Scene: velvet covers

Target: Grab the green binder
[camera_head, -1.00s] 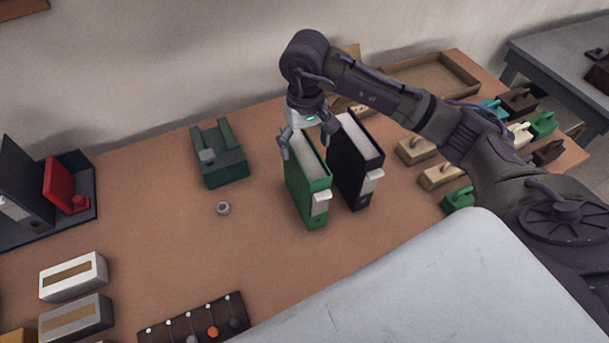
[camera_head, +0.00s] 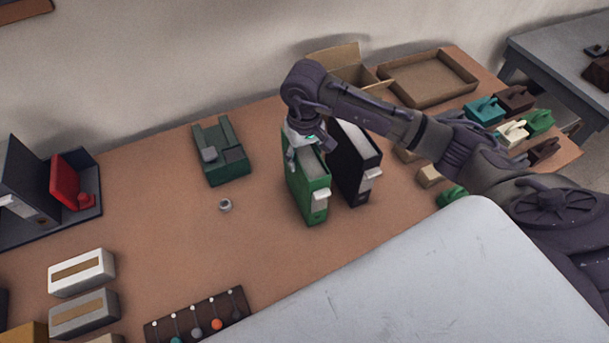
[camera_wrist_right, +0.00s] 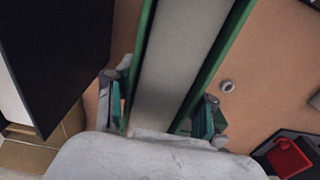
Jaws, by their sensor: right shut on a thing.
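The green binder (camera_head: 312,192) stands upright on the brown table, its white label tab facing the front. My right gripper (camera_head: 305,150) is at the top rear of the binder, reaching down from above. In the right wrist view its two fingers (camera_wrist_right: 160,108) sit on either side of the green binder (camera_wrist_right: 185,60), shut on its covers with the pale pages between them. The binder's lower part is hidden in that view. My left gripper is not in view.
A black binder (camera_head: 358,170) stands close on the right of the green one. A dark green device (camera_head: 221,152) and a small grey ring (camera_head: 225,205) lie to the left. An open cardboard box (camera_head: 345,72) and a shallow tray (camera_head: 428,80) are at the back.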

